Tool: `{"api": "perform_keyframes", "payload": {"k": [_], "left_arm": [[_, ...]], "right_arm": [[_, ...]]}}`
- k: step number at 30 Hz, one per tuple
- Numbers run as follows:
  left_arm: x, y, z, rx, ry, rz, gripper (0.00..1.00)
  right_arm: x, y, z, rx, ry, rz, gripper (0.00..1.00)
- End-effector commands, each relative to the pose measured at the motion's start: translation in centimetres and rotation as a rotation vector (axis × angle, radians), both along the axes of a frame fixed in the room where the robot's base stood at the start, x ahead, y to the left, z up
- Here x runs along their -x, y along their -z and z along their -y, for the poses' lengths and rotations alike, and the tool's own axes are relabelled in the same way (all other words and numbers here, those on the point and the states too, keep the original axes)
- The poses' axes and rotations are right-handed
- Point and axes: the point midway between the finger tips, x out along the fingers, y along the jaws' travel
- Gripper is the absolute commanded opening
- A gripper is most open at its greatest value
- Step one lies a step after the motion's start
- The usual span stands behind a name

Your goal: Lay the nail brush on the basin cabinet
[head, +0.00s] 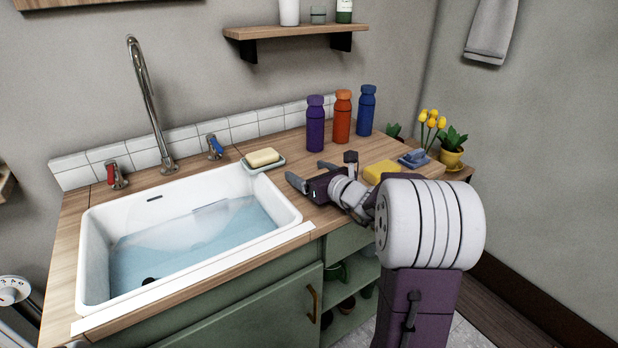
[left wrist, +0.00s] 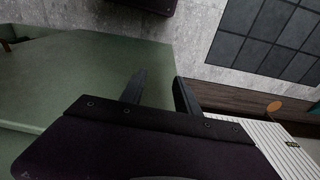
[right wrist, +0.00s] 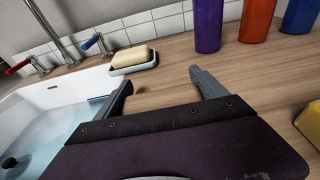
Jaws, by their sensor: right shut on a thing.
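The basin cabinet (head: 205,263) is green with a wooden top and a white basin set in it. My right gripper (head: 310,174) is low over the wooden top, right of the basin and in front of the soap dish. In the right wrist view its fingers (right wrist: 164,86) stand apart, shut on what I take to be the nail brush (right wrist: 139,91). Only a small brownish bit of it shows by the left finger; the rest cannot be told from the wood. My left gripper (left wrist: 160,90) shows only in the left wrist view, fingers apart and empty, beside a green panel.
A soap dish with soap (head: 263,160) stands behind the basin's right corner. Purple (head: 315,125), orange (head: 341,118) and blue (head: 366,110) bottles stand at the back. A yellow block (head: 382,172) and a blue-grey handled thing (head: 414,159) lie to the right. Bare wood lies before the bottles.

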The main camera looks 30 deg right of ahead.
Motion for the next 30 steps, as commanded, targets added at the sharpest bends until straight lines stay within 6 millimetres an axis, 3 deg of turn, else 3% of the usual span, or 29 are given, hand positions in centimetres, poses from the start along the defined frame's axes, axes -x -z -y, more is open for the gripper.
{"api": "perform_keyframes", "payload": {"k": [10,11,12,13,23,30], "left_arm": [[0.0,0.5,0.0,0.000,0.000,0.000,0.38],[0.0,0.4,0.0,0.000,0.000,0.000,0.38],[0.0,0.3,0.0,0.000,0.000,0.000,0.38],[0.0,0.3,0.0,0.000,0.000,0.000,0.38],[0.0,-0.4,0.0,0.000,0.000,0.000,0.38],[0.0,-1.2,0.0,0.000,0.000,0.000,0.38]], "right_arm": [[0.0,0.3,0.0,0.002,0.000,0.002,0.41],[0.0,0.2,0.0,0.002,0.000,0.002,0.87],[0.0,0.1,0.0,0.002,0.000,0.002,0.98],[0.0,0.1,0.0,0.002,0.000,0.002,1.00],[0.2,-0.5,0.1,0.001,0.001,0.002,1.00],[5.0,-1.5,0.6,0.002,0.006,0.003,1.00]]}}
